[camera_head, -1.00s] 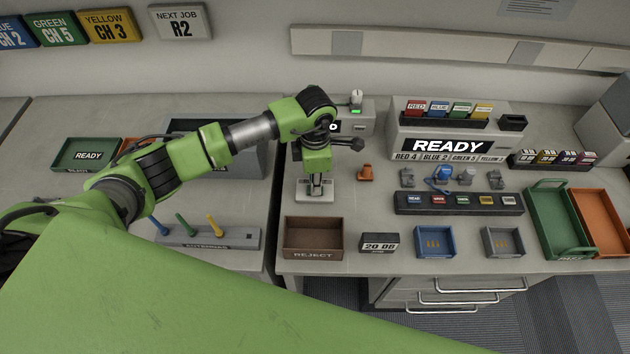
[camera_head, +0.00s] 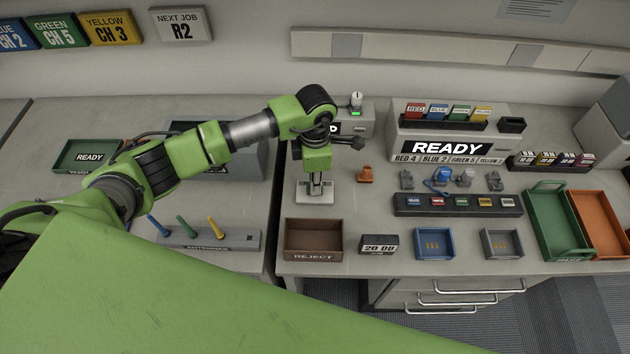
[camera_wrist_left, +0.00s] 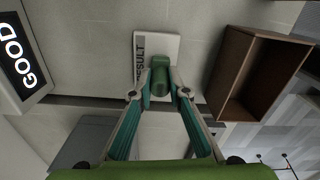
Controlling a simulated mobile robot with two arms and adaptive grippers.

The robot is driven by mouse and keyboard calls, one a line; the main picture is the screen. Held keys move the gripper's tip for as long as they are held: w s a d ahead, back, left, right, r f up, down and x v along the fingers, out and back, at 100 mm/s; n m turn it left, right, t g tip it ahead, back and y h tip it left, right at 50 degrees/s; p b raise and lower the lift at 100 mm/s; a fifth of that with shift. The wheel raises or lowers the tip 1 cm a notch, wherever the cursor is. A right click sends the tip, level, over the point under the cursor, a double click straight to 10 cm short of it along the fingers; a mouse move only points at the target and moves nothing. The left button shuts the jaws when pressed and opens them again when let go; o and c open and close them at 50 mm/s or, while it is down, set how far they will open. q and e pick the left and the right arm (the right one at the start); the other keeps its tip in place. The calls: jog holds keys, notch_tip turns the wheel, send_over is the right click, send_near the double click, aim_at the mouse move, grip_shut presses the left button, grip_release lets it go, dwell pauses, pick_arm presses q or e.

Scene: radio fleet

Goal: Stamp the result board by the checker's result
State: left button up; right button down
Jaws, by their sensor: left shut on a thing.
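My left gripper (camera_head: 316,192) points down over the result board (camera_head: 302,198), a pale plate on the bench. In the left wrist view the gripper (camera_wrist_left: 160,92) is shut on a green stamp (camera_wrist_left: 160,72). The stamp overlaps the board (camera_wrist_left: 171,45), whose visible lettering reads RESULT. I cannot tell whether the stamp touches the board. The checker's display (camera_wrist_left: 20,65) reads GOOD in the left wrist view. In the head view my arm partly hides the checker (camera_head: 361,127), which has a green light. An orange stamp-like piece (camera_head: 365,174) stands right of the board. My right gripper is not in view.
A brown REJECT bin (camera_head: 313,254) stands in front of the board. A 20 DB block (camera_head: 379,244), a blue tray (camera_head: 419,254) and a grey tray (camera_head: 488,254) are to its right. The READY console (camera_head: 400,128) stands behind. Green (camera_head: 531,215) and orange trays are at far right.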

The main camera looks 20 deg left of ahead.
pick_arm(q)
jog(key=shift+r+p, duration=1.35)
jog(key=shift+r, duration=1.45)
